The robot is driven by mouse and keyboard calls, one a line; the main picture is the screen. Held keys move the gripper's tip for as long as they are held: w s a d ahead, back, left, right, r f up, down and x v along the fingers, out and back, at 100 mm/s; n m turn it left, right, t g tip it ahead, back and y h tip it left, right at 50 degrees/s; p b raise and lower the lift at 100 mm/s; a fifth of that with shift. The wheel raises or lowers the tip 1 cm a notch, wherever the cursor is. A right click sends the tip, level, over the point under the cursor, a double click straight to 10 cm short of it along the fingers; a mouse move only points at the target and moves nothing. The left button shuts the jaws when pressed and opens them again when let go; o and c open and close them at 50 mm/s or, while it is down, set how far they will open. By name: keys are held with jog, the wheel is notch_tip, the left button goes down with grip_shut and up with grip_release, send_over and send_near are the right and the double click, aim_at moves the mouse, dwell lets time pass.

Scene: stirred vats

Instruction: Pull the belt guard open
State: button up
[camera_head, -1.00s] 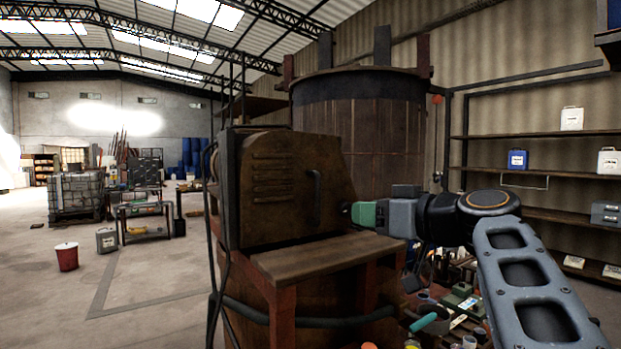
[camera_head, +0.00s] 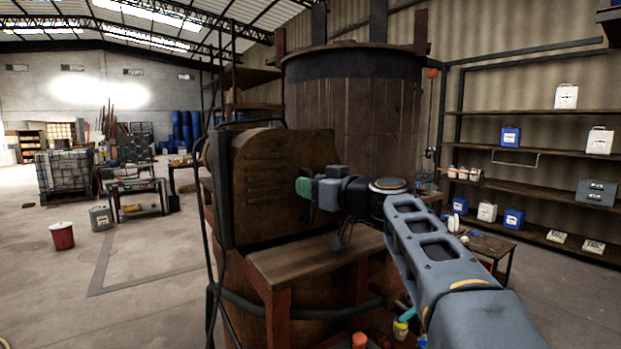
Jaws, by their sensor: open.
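The belt guard (camera_head: 262,190) is a rusty brown box-shaped cover with louvre slots on its face, at the centre left. It sits against the dark housing on a wooden bench, with no clear gap visible. Its upright dark handle is mostly hidden behind my gripper; a dark bit just below the fingers may be its lower end. My gripper (camera_head: 302,188), with green fingers, is at the handle's place in front of the guard's face. It is open; I cannot tell whether the handle lies between the fingers.
A wooden ledge (camera_head: 310,258) on red legs juts out below the guard. A large wooden vat (camera_head: 350,120) stands behind. Shelves with jugs (camera_head: 565,97) line the right wall. Dark cables hang at the guard's left. The floor at the left is open, with a red bucket (camera_head: 62,236).

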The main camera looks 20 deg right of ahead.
jog(key=shift+w+a, duration=0.15)
jog(key=shift+w, duration=0.1)
grip_shut()
dwell(0.3)
